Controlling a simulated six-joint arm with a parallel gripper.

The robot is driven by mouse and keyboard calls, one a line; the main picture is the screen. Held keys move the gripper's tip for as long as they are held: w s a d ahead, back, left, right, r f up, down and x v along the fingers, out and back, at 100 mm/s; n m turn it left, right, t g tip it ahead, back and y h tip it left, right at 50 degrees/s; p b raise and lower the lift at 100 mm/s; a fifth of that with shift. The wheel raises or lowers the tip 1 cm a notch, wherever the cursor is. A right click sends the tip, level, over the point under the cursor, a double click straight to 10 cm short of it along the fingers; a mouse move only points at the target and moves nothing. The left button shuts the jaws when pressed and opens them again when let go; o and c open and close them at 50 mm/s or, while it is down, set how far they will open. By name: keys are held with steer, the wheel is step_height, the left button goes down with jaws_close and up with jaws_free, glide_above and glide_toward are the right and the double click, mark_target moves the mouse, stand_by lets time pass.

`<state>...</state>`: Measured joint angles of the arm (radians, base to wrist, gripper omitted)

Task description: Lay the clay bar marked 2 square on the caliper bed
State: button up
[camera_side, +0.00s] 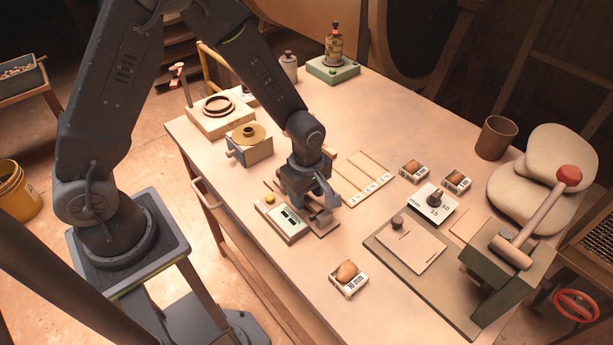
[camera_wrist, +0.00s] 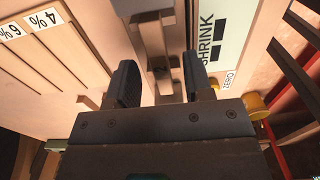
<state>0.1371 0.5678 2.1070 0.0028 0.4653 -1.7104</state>
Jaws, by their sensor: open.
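My gripper (camera_side: 318,202) is low over the table beside the shrink caliper. In the wrist view its dark fingers (camera_wrist: 160,80) stand apart. Narrow brown parts (camera_wrist: 155,45) show between and beyond the fingers; I cannot tell which is bed, jaw or clay bar. The caliper (camera_side: 283,217) has a pale green face lettered SHRINK, also in the wrist view (camera_wrist: 213,45), with a ZERO label and a yellow knob. Its brown bed (camera_side: 325,230) lies partly under my gripper. No mark 2 is readable on any clay bar.
A slotted wooden board (camera_side: 365,178) with percent labels lies behind the gripper. A 10 mm tray (camera_side: 347,287) holding a clay lump stands in front. Two small clay trays (camera_side: 413,179), a mallet (camera_side: 535,220) and a brown cup (camera_side: 496,138) are to the right. The front table is mostly clear.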

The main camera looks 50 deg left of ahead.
step_height(320, 180, up, 13)
steer(key=s+a+r+m+t, duration=0.2)
steer(key=s+r+m, duration=0.4)
steer(key=m, duration=0.3)
steer(key=s+a+r+m+t, duration=0.3)
steer(key=s+r+m, duration=0.4)
steer(key=s+m, duration=0.2)
steer(key=shift+r+t, duration=0.15)
steer(key=shift+t, duration=0.15)
